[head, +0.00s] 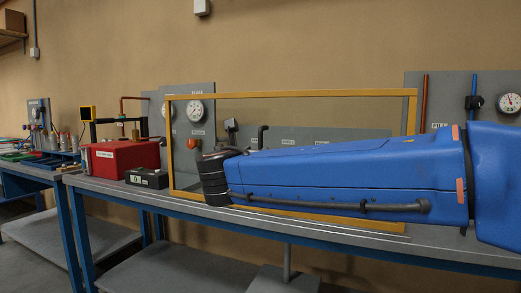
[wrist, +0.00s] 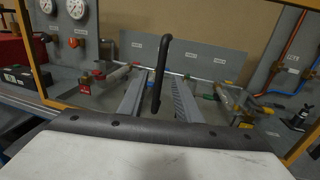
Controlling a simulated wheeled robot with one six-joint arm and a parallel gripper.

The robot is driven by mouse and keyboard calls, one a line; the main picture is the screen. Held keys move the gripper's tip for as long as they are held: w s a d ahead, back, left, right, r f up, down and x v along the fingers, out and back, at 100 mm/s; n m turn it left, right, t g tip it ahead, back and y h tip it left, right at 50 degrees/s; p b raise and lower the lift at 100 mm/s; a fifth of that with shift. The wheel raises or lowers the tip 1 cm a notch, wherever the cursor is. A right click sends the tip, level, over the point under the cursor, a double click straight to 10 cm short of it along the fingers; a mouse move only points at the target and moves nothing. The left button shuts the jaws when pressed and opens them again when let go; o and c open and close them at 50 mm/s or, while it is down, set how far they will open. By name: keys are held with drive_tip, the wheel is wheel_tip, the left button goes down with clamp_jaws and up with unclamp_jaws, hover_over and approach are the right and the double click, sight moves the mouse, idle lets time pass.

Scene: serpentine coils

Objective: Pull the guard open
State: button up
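The guard is a yellow-framed clear panel (head: 290,94) standing on the bench in the head view. Its frame also shows at the left of the wrist view (wrist: 33,55). A black bar handle (wrist: 161,75) stands upright, slightly tilted, in the middle of the wrist view. Its top shows above my arm in the head view (head: 262,134). My gripper (wrist: 158,80) has two grey fingers apart, one on each side of the handle in the picture. I cannot tell whether they touch it. My blue arm hides the gripper in the head view.
Behind the guard are a gauge panel (head: 188,115) and pipework with valves (wrist: 225,90). A red box (head: 122,158) and a black box (head: 147,178) stand left of the frame on the grey bench (head: 110,188). Another gauge panel (head: 450,85) is at right.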

drive_tip(key=w, duration=0.4)
drive_tip(key=w+d, duration=0.1)
drive_tip(key=w, duration=0.2)
clamp_jaws()
